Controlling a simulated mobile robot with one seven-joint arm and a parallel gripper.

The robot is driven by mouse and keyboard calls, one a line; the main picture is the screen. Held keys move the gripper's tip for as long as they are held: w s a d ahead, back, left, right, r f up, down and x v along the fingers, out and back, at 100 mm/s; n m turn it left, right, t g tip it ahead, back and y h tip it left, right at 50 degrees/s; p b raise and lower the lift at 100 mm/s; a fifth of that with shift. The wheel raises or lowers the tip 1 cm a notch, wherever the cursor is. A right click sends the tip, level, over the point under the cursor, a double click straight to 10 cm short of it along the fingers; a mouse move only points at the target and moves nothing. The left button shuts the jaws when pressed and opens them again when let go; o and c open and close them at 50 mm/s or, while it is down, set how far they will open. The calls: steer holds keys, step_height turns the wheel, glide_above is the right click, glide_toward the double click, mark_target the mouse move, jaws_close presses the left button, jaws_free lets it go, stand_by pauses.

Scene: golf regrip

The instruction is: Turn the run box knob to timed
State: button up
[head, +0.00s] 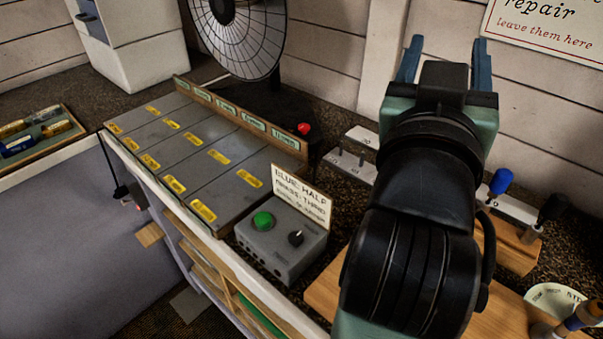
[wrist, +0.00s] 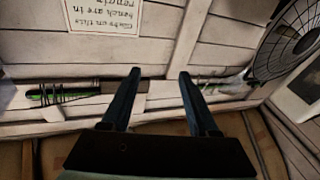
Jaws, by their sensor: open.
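The run box (head: 281,246) is a grey box on the bench, left of my arm in the head view. On its top are a green button (head: 263,221) and a small black knob (head: 296,238) with a pale mark. I cannot read the lettering around the knob, so I cannot tell its setting. My gripper (head: 443,55) is raised above the bench to the right of the box, apart from it. Its blue fingers are open and empty. In the wrist view the gripper (wrist: 158,85) points toward the white plank wall, and the run box is not seen there.
A card (head: 301,197) stands behind the run box. Grey lidded bins (head: 190,150) with yellow labels lie to its left. A fan (head: 240,35), a red knob (head: 304,129) and a white bracket (head: 351,157) are behind. Blue and black handles (head: 501,181) stand right of my arm.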

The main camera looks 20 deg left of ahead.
steer(key=w+r+n+g+p, duration=0.2)
steer(key=w+r+g+p, duration=0.1)
steer(key=p, duration=0.5)
steer(key=n+g+h+p, duration=0.4)
steer(key=n+g+p, duration=0.3)
steer(key=n+g, duration=1.05)
glide_toward(295, 236)
steer(key=d+f+b, duration=0.1)
steer(key=f, duration=0.1)
steer(key=d+f+n+t+b, duration=0.1)
steer(key=f, duration=0.1)
steer(key=s+d+f+n+t+b, duration=0.1)
steer(key=f, duration=0.2)
steer(key=shift+n+t, duration=0.25)
jaws_close()
